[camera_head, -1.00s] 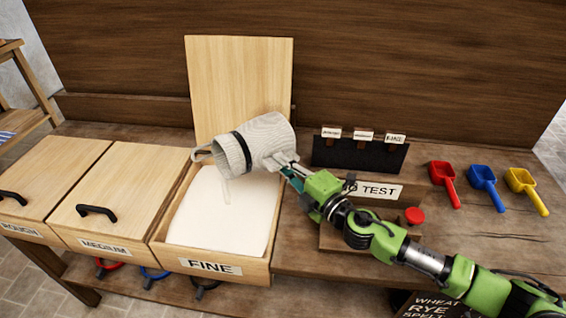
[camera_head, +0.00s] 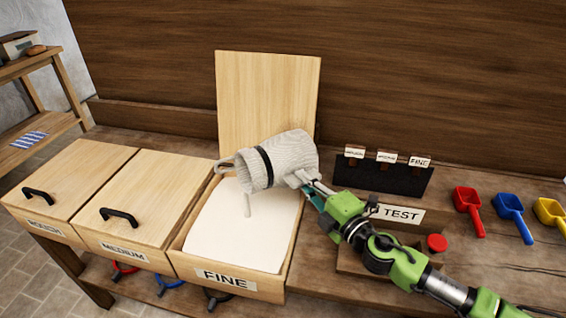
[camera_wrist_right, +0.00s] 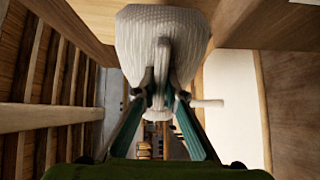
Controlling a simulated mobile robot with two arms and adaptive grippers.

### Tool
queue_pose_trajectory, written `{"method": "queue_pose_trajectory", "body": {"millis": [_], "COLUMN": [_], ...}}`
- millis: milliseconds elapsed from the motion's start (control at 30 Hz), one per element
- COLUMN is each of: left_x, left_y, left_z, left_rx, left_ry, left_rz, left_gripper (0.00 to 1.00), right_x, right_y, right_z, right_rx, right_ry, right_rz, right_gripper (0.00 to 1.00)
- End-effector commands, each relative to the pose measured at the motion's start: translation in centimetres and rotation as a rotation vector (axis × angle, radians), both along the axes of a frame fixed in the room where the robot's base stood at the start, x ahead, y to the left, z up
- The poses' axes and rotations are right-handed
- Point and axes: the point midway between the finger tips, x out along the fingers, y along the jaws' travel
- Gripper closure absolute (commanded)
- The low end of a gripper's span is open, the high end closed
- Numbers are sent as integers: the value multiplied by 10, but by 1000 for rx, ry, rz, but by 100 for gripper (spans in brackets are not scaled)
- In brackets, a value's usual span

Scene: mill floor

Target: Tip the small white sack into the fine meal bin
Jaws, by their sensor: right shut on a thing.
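The small white sack (camera_head: 292,158) has a black band near its mouth and is tilted over on its side, mouth to the left and downward. My right gripper (camera_head: 308,185) is shut on the sack and holds it above the open fine meal bin (camera_head: 228,283). In the right wrist view the sack (camera_wrist_right: 162,45) sits between the fingers of my gripper (camera_wrist_right: 160,88). A thin pale stream (camera_head: 247,205) hangs below the sack's mouth, above the white meal (camera_head: 240,235) in the bin. My left gripper is not in view.
The fine bin's lid (camera_head: 268,95) stands upright behind it. The medium bin (camera_head: 150,205) and coarser bin (camera_head: 70,185) to the left are closed. A TEST box (camera_head: 397,214) with a red button (camera_head: 437,243) and red, blue and yellow scoops (camera_head: 468,210) are at right.

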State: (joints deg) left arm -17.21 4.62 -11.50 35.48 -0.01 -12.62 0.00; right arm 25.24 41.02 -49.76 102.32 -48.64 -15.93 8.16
Motion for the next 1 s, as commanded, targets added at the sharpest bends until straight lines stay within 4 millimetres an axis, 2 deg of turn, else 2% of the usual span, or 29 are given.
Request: {"method": "queue_pose_trajectory", "body": {"millis": [567,667,800,1000], "left_x": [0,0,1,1], "left_y": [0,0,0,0], "left_z": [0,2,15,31], "left_rx": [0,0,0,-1], "left_ry": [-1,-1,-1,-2], "left_rz": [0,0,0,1], "left_gripper": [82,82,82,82], "right_x": [0,0,0,0], "right_y": [0,0,0,0], "right_z": [1,7,21,33], "right_rx": [30,171,465,748], "right_ry": [14,86,234,378], "right_rz": [0,-1,-2,0], "right_gripper": [100,100,100,100]}}
